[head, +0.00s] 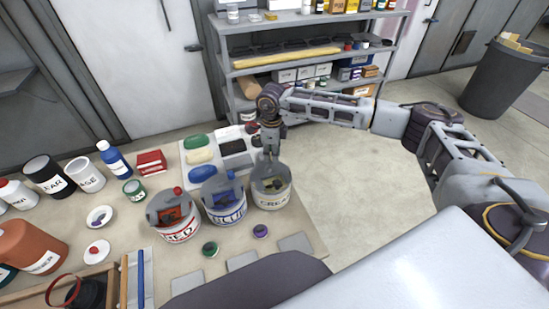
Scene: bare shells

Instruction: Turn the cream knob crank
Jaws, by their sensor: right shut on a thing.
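The cream crank can (272,199), a pale pot lettered CREAM with a grey top, stands at the right of a row of three on the table. My right gripper (271,154) points down above its top and is shut on the cream knob crank, which the fingers mostly hide. How far the crank is turned cannot be told. My left gripper is not in view.
The blue can (226,213) stands close left of the cream one, the red can (178,233) farther left, each with a coloured knob. Grey square tiles (295,243) lie in front. A shelf (240,70) stands beyond.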

